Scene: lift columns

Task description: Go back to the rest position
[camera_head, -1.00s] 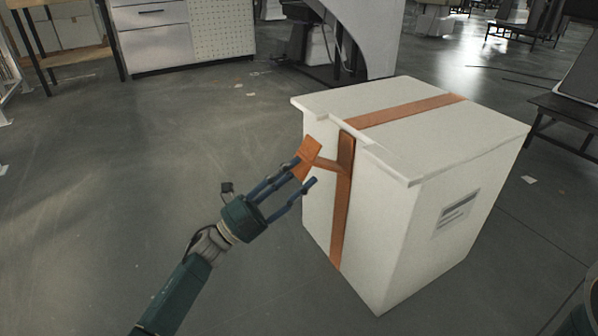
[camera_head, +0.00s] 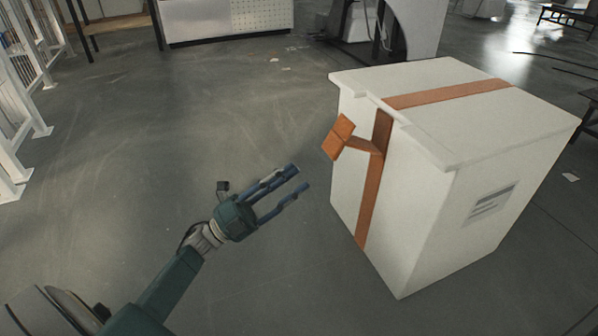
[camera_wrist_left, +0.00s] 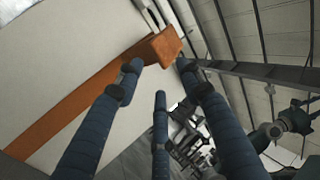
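My left gripper (camera_head: 298,178) is open and empty, to the left of a large white box in the head view. The white box (camera_head: 420,190) stands on the floor with its lid on. An orange strap (camera_head: 372,190) runs over its lid and down its front side. An orange tab (camera_head: 338,138) sticks out from the strap, above and right of my left fingertips and apart from them. In the left wrist view, the tab (camera_wrist_left: 166,46) shows beyond the blue fingers (camera_wrist_left: 160,90). My right gripper is not in view.
White railings (camera_head: 22,90) stand at the left. A cabinet (camera_head: 225,18) and a dark-framed stand (camera_head: 365,35) are at the back. A low dark bench (camera_head: 568,18) is at the far right. The grey floor (camera_head: 150,130) left of the box is mostly clear.

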